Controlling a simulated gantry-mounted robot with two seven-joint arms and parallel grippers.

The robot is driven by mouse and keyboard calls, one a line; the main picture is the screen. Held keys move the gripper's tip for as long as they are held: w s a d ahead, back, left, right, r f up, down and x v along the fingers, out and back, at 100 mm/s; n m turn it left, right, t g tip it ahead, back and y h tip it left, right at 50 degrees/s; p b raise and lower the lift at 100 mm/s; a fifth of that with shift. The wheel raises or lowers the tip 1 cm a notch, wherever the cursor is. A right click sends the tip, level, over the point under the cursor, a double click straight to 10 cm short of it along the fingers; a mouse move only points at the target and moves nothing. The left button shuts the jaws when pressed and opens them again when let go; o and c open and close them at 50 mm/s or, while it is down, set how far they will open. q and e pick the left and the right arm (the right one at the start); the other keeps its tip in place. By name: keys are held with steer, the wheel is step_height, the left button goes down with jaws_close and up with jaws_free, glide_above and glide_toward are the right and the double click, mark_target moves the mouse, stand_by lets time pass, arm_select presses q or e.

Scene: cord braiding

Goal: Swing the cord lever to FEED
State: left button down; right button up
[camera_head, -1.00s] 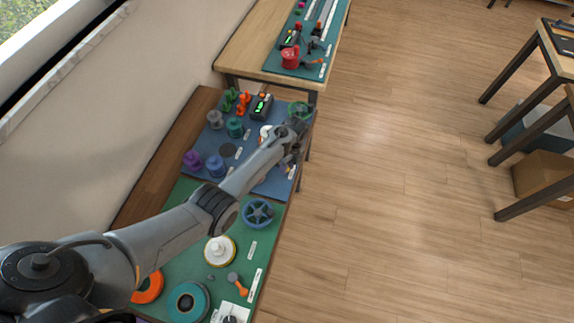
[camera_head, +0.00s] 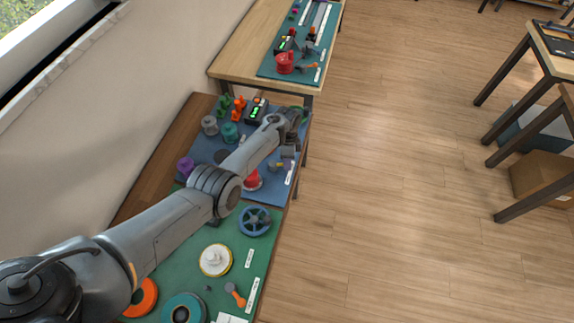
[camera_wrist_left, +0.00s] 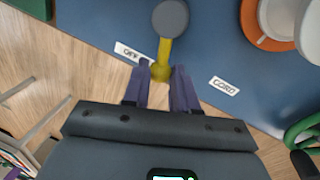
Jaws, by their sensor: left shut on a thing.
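The cord lever (camera_wrist_left: 165,48) shows in the left wrist view, with a round grey hub and a short yellow arm pointing toward my gripper. Its yellow end lies between the purple fingers of my left gripper (camera_wrist_left: 160,78), which is shut on it. A white label (camera_wrist_left: 130,54) that seems to read OFF is just left of the yellow end. A label reading CORD (camera_wrist_left: 224,86) is to the right. I cannot make out a FEED mark. My right gripper is not in view.
The blue board (camera_wrist_left: 90,20) lies near the bench edge. An orange-rimmed white piece (camera_wrist_left: 262,25) and a green ring (camera_wrist_left: 303,133) are to the right in the wrist view. The head view shows a red spool (camera_head: 252,181) and a blue handwheel (camera_head: 255,220) nearby. Open floor is right.

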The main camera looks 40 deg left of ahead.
arm_select(q)
steer(key=shift+w+a+n+h+b, duration=0.15)
steer(key=shift+w+a+n, duration=0.15)
steer(key=shift+n, duration=0.5)
steer(key=shift+w+a+n+h+b, duration=0.2)
steer(key=shift+a+n, duration=0.1)
steer(key=shift+n, duration=0.5)
steer(key=c, duration=0.9)
jaws_free()
steer(key=shift+w+a+r+p, duration=0.1)
steer(key=shift+r+p, duration=0.25)
steer(key=shift+r, duration=0.2)
steer(key=shift+p+v, duration=1.4)
steer(key=shift+v, duration=3.45)
steer(key=shift+s+r, duration=0.1)
steer(key=shift+s, duration=0.1)
